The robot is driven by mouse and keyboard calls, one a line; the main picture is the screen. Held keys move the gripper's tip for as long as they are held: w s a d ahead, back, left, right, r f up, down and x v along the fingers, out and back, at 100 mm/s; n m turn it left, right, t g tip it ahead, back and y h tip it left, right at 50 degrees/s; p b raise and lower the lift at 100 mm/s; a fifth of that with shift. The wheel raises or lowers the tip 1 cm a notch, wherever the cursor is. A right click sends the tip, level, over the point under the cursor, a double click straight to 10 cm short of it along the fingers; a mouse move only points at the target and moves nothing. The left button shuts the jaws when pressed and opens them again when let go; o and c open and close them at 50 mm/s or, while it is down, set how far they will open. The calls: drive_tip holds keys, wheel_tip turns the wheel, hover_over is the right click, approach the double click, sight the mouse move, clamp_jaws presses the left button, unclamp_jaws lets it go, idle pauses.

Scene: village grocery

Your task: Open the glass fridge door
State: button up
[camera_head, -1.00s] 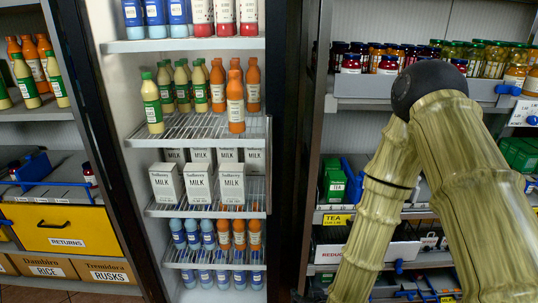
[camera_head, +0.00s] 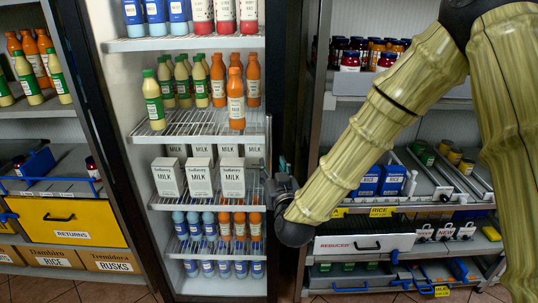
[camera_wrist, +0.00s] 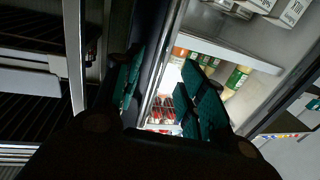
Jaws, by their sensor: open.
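The glass fridge stands left of centre in the head view, with its contents clear to see through the front. Its dark right frame (camera_head: 287,80) runs upright beside the shelves. My gripper (camera_head: 273,180) is at the right edge of the fridge front, level with the milk cartons; its fingers are small and hard to make out there. In the wrist view my gripper (camera_wrist: 160,88) is open, its teal finger pads apart. A dark bar (camera_wrist: 155,60) of the fridge front runs between or just beyond them. I cannot tell whether the fingers touch it. I cannot pick out the door handle.
Inside the fridge are milk cartons (camera_head: 200,180), orange bottles (camera_head: 236,100) and more bottles. A yellow returns drawer (camera_head: 70,222) is at the left. Right of the fridge, shelves carry jars (camera_head: 350,58), blue packs (camera_head: 392,180) and a white reduced drawer (camera_head: 365,244), partly behind my arm.

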sight(270, 159)
drive_tip(key=w+p, duration=0.1)
drive_tip(key=w, duration=0.2)
drive_tip(key=w+a, duration=0.1)
drive_tip(key=w, duration=0.2)
drive_tip(key=shift+w+a+p, duration=0.15)
drive_tip(key=shift+w+p, duration=0.05)
drive_tip(key=shift+p, duration=0.2)
clamp_jaws()
